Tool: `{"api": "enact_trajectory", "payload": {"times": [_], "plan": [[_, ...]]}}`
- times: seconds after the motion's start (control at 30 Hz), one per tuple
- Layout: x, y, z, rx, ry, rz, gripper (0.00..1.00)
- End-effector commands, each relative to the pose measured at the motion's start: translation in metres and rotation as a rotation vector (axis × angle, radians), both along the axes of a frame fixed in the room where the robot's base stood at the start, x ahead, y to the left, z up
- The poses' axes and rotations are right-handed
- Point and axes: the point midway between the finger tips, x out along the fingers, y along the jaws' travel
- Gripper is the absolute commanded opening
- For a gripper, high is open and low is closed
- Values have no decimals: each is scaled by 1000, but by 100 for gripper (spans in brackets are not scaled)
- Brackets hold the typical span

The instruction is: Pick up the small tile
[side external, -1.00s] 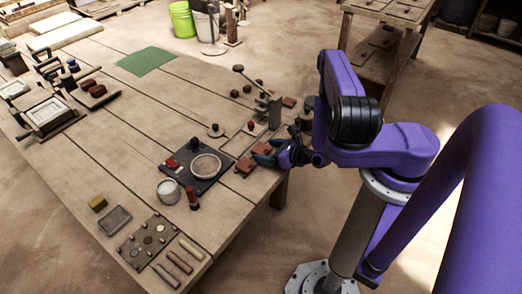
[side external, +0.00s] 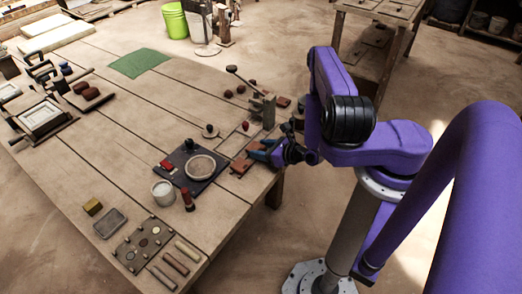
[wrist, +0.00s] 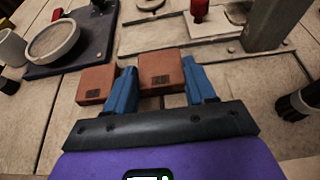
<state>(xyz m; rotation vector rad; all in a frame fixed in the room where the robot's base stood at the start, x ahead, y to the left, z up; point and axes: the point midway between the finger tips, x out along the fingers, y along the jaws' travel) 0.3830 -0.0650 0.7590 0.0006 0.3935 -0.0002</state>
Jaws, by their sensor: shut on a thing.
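Two small terracotta tiles show in the wrist view. One tile (wrist: 162,70) is between the blue fingers of my gripper (wrist: 160,86), which is shut on it. The other tile (wrist: 97,84) is just outside the left finger, close beside it. In the side view my gripper (side external: 259,150) is low over the table's right edge, with a tile (side external: 240,167) next to the near finger. The held tile is mostly hidden there, and I cannot tell whether it is clear of the table.
A dark board (side external: 205,180) with a round dish (side external: 200,167) lies left of my gripper. A press with a grey post (side external: 263,110) and a long lever stands close behind. Open tabletop lies farther left.

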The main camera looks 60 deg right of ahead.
Motion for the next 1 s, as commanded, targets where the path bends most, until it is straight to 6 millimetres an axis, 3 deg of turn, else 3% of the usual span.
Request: {"api": "enact_trajectory", "payload": {"times": [0.5, 0.73, 1.0], "plan": [[1, -1, 75, -4, -3, -1, 23], [2, 0, 94, -3, -3, 7, 23], [19, 8, 129, -10, -7, 107, 23]]}}
